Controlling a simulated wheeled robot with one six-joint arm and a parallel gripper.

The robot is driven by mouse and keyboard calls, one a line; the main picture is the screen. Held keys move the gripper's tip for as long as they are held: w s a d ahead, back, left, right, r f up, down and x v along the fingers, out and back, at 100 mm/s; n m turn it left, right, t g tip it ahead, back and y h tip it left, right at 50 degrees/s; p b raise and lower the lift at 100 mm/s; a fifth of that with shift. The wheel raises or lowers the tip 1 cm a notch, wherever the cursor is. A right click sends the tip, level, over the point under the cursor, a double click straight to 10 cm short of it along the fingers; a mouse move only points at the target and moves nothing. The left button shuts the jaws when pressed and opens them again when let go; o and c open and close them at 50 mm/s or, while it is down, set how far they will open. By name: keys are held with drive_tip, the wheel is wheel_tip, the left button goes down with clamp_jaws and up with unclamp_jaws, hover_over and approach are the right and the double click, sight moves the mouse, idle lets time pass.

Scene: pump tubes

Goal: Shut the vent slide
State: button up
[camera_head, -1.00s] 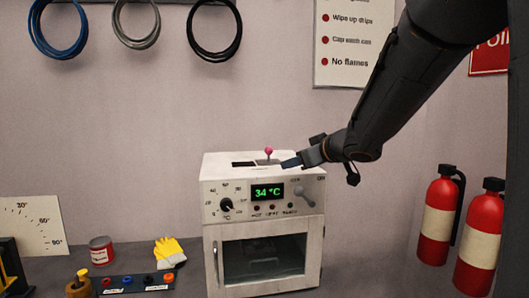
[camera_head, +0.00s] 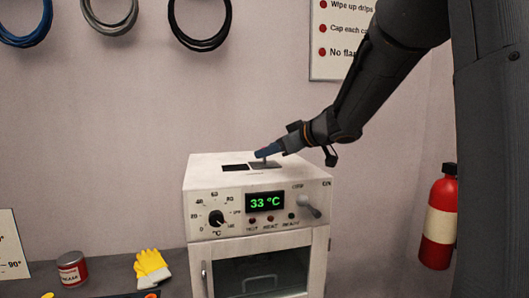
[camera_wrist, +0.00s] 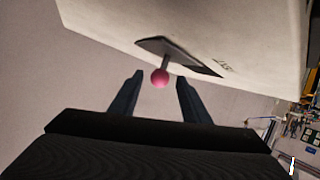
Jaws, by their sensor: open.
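The white oven (camera_head: 205,176) stands on the bench with the vent on its top. The vent slide is a grey plate (camera_head: 266,165) beside a dark rectangular opening (camera_head: 235,168), which shows uncovered to its left. In the wrist view the slide plate (camera_wrist: 153,45) carries a stem with a pink ball knob (camera_wrist: 160,78). My gripper (camera_head: 263,153) is at the slide, and its blue fingers hide the ball in the head view. In the wrist view my gripper (camera_wrist: 159,82) is open, with a finger on each side of the knob and gaps between.
The oven front has a dial (camera_head: 216,218), a green display (camera_head: 265,201) reading 33 °C and a grey lever (camera_head: 308,203). Yellow gloves (camera_head: 151,266) and a red can (camera_head: 72,269) are at left. A fire extinguisher (camera_head: 438,222) is at right.

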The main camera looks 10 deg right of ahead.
drive_tip(key=shift+x, duration=1.45)
drive_tip(key=shift+c, duration=0.5)
clamp_jaws()
